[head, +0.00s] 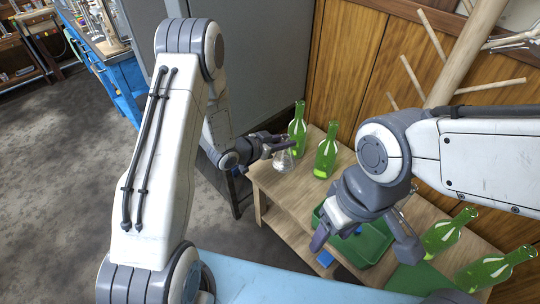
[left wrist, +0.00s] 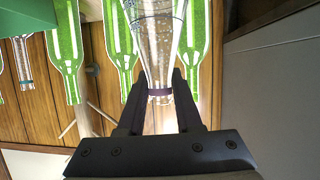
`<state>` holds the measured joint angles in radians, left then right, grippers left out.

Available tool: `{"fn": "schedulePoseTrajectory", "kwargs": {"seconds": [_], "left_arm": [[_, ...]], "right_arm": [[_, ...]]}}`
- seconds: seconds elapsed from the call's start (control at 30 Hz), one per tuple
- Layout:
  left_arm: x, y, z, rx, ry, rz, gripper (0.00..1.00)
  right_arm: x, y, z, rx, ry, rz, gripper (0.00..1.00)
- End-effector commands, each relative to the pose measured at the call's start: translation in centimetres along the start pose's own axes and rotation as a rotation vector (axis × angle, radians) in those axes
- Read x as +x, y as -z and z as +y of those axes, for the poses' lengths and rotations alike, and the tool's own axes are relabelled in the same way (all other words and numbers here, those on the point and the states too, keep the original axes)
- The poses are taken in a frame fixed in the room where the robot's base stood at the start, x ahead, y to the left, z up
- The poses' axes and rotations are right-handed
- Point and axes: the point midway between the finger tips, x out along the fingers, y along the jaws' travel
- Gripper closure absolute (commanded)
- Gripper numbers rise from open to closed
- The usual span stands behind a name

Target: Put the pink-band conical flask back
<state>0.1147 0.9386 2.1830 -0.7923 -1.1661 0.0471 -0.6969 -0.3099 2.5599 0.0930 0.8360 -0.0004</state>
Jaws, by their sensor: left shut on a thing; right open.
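A clear conical flask (head: 283,161) is at the left end of the wooden table (head: 276,187) in the head view. My left gripper (head: 284,145) is shut on its upper part, coming in from the left. In the left wrist view the flask (left wrist: 158,55) sits between the two fingers (left wrist: 160,97), which close around its neck; a dull band shows there, its colour unclear. The flask looks upright, but I cannot tell whether its base touches the table. My right gripper (head: 364,243) is open and empty over the green tray (head: 372,251).
Two green bottles (head: 297,130) (head: 326,152) stand close behind and right of the flask. More green bottles (head: 443,233) (head: 495,269) are at the right. A wooden branched stand (head: 466,52) is behind. A grey panel (head: 265,60) rises at the back left. Some table in front of the bottles is bare.

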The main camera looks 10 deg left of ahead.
Motion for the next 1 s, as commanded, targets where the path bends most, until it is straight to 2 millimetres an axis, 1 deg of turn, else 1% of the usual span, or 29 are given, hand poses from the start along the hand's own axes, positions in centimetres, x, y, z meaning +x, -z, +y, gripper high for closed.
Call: {"fn": "schedulePoseTrajectory", "kwargs": {"seconds": [0.03,0.1,0.2,0.3,0.47,0.6,0.7,1.0], "left_arm": [[-0.1,-1.1,-1.4,-0.002,0.006,0.0,1.0],[-0.1,-2.0,-2.8,-0.001,0.005,0.0,1.0],[-0.2,-2.9,-4.3,0.0,0.002,0.0,1.0],[-0.3,-3.4,-5.1,0.002,0.0,0.001,1.0],[-0.1,-4.3,-5.4,0.0,-0.001,-0.001,1.0],[0.8,-6.3,-5.4,-0.002,-0.002,-0.002,1.0],[1.2,-7.3,-5.5,0.0,-0.002,-0.001,1.0],[1.3,-7.4,-5.5,0.002,-0.001,0.001,1.0]], "right_arm": [[0.4,0.0,0.0,0.0,0.0,0.0,0.38],[0.6,0.0,0.1,0.0,0.0,0.0,0.38],[0.9,-0.1,0.1,0.0,0.0,0.0,0.38],[1.0,-0.1,0.1,0.0,0.0,0.0,0.38],[1.3,-0.1,0.1,0.0,0.0,0.0,0.38],[2.0,-0.1,0.1,0.0,0.0,0.0,0.38],[2.3,-0.1,0.2,0.0,0.0,0.0,0.38],[2.2,-0.1,0.2,0.0,0.0,0.0,0.38]]}}
